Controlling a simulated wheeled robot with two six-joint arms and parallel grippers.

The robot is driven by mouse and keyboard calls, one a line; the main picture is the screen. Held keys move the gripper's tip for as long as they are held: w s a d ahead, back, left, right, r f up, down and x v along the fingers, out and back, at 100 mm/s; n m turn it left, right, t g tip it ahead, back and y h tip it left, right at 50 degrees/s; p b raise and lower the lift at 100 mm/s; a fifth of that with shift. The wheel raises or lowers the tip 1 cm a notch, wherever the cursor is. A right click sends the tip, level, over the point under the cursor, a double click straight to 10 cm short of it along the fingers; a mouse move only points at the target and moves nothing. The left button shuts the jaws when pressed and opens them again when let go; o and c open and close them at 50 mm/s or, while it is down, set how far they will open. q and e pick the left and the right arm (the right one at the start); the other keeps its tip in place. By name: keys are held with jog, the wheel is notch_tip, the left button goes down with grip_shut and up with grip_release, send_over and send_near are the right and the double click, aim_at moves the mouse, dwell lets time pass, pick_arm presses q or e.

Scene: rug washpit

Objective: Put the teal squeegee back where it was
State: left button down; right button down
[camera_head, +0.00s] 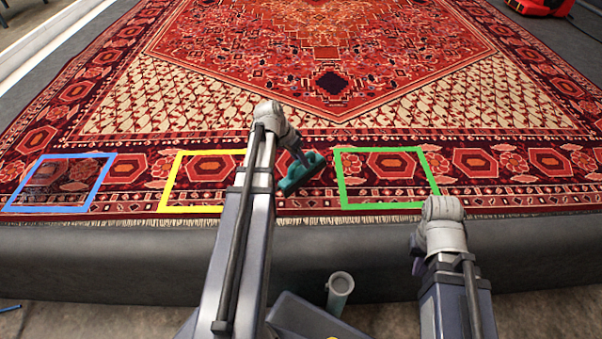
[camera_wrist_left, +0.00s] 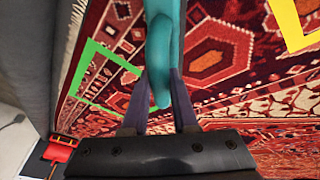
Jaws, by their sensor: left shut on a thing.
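The teal squeegee (camera_head: 298,175) shows in the head view over the rug's near border, between the yellow outline (camera_head: 163,184) and the green outline (camera_head: 341,182). My left gripper (camera_head: 297,155) is shut on it. In the left wrist view the teal handle (camera_wrist_left: 164,45) runs between the two fingers of my left gripper (camera_wrist_left: 160,88). I cannot tell whether the squeegee touches the rug. My right gripper (camera_head: 417,265) is low at the right, near the platform's front edge; its fingers are mostly hidden behind its wrist.
The patterned red rug (camera_head: 330,85) covers the grey platform (camera_head: 110,260). A blue outline (camera_head: 60,156) at the left frames a darker patch of rug. A grey tube (camera_head: 340,283) stands at the front. A red object (camera_head: 541,6) lies at the far right.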

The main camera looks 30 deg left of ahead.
aim_at(301, 169)
pick_arm(q)
jog(key=shift+f+b, duration=1.8)
jog(key=shift+b, duration=0.05)
jog(key=shift+f, duration=0.2)
jog(key=c, duration=0.7)
grip_release()
jog(key=shift+r, duration=0.1)
jog(key=shift+s+a+r+p, duration=0.1)
jog(key=shift+s+r+p, duration=0.05)
jog(key=shift+r+p, duration=0.5)
jog(key=p+v, duration=0.9)
jog(key=v, duration=0.2)
jog(key=shift+p, duration=0.35)
